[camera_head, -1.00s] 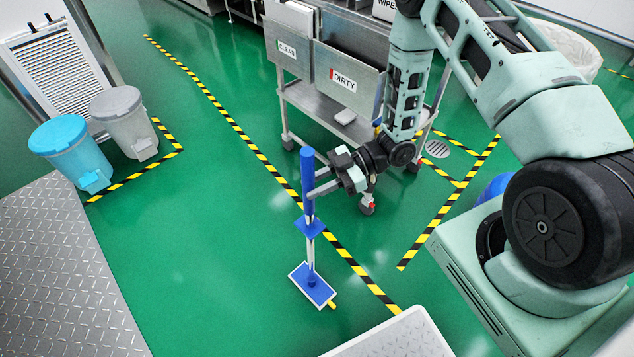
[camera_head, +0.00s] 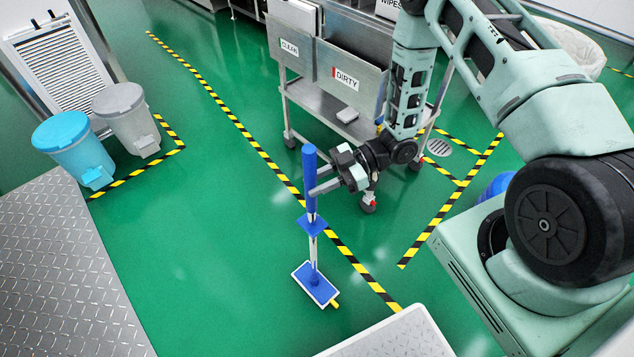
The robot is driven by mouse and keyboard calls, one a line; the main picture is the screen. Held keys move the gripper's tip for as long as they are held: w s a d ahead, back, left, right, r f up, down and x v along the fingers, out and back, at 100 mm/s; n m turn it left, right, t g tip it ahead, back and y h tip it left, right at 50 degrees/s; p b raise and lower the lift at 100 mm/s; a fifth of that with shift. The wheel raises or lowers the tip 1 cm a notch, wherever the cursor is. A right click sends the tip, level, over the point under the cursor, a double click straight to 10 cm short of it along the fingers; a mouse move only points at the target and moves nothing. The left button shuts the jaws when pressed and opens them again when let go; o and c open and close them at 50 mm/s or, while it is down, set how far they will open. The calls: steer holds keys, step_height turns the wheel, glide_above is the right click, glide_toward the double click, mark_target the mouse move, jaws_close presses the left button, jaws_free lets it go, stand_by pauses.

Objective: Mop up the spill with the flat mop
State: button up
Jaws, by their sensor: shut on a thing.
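The flat mop stands upright on the green floor, with a blue handle (camera_head: 309,168), a blue collar and a blue rectangular head with a white edge (camera_head: 315,285). The head rests flat beside the yellow-black floor tape, and a bit of yellow shows at its right edge. My gripper (camera_head: 316,182) reaches in from the right and is shut on the blue handle, above the collar. I cannot make out the spill clearly; pale shiny patches on the floor may be only reflections.
A steel cart (camera_head: 345,125) with CLEAN and DIRTY labels stands behind my gripper. A blue bin (camera_head: 75,150) and a grey bin (camera_head: 127,118) stand at left. A metal tread plate (camera_head: 60,270) fills the lower left. Open green floor lies left of the mop.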

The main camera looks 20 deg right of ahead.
steer(key=shift+w+d+f, duration=0.2)
steer(key=shift+d, duration=0.25)
steer(key=shift+w+d, duration=0.2)
steer(key=shift+d, duration=0.3)
steer(key=shift+r, duration=0.1)
steer(key=shift+w+d, duration=0.1)
steer(key=shift+d, duration=0.4)
